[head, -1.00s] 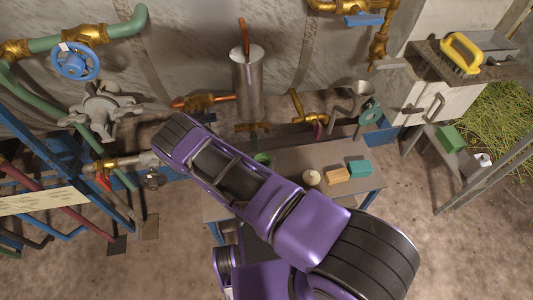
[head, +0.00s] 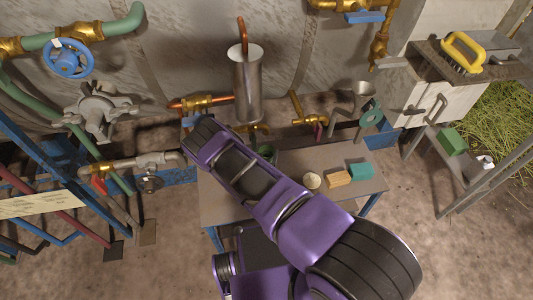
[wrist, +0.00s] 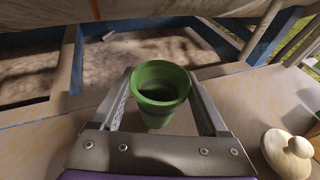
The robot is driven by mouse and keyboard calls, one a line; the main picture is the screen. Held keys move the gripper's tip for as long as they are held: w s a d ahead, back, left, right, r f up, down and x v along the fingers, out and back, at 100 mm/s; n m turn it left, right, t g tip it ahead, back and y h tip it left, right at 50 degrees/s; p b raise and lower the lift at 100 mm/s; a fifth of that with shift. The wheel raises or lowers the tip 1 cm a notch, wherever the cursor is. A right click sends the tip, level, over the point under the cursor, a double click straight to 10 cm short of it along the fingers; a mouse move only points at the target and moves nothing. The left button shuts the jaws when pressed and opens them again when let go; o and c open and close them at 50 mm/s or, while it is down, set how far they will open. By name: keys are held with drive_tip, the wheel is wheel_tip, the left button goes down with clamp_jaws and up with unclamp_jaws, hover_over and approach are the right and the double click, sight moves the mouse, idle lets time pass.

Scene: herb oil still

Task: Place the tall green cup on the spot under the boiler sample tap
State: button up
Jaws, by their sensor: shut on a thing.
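The green cup (wrist: 160,82) is upright between the two fingers of my gripper (wrist: 161,102) in the wrist view, its open mouth toward the camera. My gripper is shut on it. In the head view a small part of the green cup (head: 267,150) shows behind my arm, near the table's back edge; the gripper is hidden there. I cannot tell whether the cup touches the table. A brass tap (head: 252,128) sits below the steel cylinder, just behind the cup. Another brass tap with a red handle (head: 312,124) is to its right. Which one is the boiler sample tap is unclear.
The work table (head: 222,205) holds a round pale lidded thing (head: 312,181), an orange-tan block (head: 338,178) and a teal block (head: 361,170) on its right. The steel cylinder (head: 247,85) stands behind. A metal funnel (head: 361,92) is at right. The table's left part looks clear.

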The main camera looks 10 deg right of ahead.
drive_tip(key=shift+f, duration=0.15)
drive_tip(key=o, duration=1.2)
drive_tip(key=shift+o, duration=0.2)
drive_tip(key=shift+s+a+r, duration=0.15)
drive_tip(key=shift+s+r, duration=0.05)
drive_tip(key=shift+r, duration=0.05)
drive_tip(key=p+v, duration=0.2)
drive_tip(key=v, duration=0.9)
drive_tip(key=shift+s, duration=0.2)
drive_tip(key=shift+a, duration=0.1)
drive_tip(key=shift+r, duration=0.15)
